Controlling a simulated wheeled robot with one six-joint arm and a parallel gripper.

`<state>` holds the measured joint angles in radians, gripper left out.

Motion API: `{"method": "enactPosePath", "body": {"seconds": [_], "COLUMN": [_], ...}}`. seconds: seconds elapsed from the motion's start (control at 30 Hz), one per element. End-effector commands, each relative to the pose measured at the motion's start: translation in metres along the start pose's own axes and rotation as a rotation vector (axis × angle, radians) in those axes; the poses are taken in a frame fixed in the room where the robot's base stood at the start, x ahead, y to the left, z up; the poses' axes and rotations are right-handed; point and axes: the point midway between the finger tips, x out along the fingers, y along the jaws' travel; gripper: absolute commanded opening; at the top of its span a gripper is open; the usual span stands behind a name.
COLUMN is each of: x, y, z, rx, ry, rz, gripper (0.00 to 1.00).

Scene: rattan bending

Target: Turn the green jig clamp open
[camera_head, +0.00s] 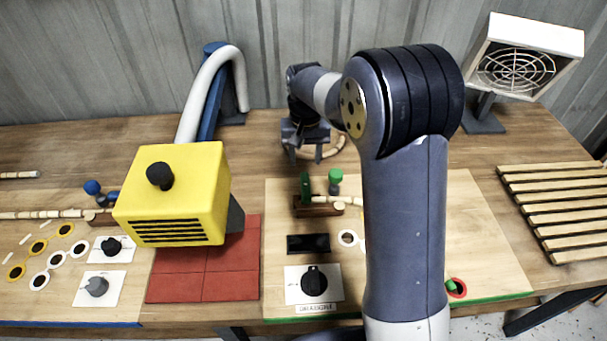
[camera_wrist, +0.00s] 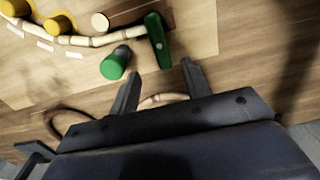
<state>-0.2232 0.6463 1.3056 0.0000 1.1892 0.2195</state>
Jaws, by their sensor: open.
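The green jig clamp shows in the head view as a green upright lever (camera_head: 305,186) on a brown wooden block (camera_head: 318,207). In the wrist view the green clamp bar (camera_wrist: 157,40) lies across the end of a jointed rattan pole (camera_wrist: 95,41). A green knob (camera_head: 335,177) stands beside it; it also shows in the wrist view (camera_wrist: 116,63). My gripper (camera_head: 318,155) is behind the clamp in the head view. In the wrist view its two fingers (camera_wrist: 159,75) are apart with nothing between them, close to the clamp bar and the knob, touching neither as far as I can tell.
A yellow box machine (camera_head: 180,195) stands left over red tiles (camera_head: 205,280). A black dial (camera_head: 314,281) is in front of the clamp. A slatted rack (camera_head: 560,205) and a fan heater (camera_head: 515,65) are at the right. My arm hides the middle right of the board.

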Motion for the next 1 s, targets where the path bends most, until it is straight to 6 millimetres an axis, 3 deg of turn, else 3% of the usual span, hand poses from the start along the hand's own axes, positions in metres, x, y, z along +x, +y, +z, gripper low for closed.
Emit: {"method": "enactPosePath", "body": {"seconds": [0.5,0.7,1.0], "x": [0.087,0.101,0.102], "y": [0.001,0.001,0.001], "z": [0.001,0.001,0.001], "rx": [0.0,0.0,0.0], "ry": [-0.004,-0.001,0.0], "rz": [0.001,0.0,0.0], "gripper": [0.45,0.45,0.43]}}
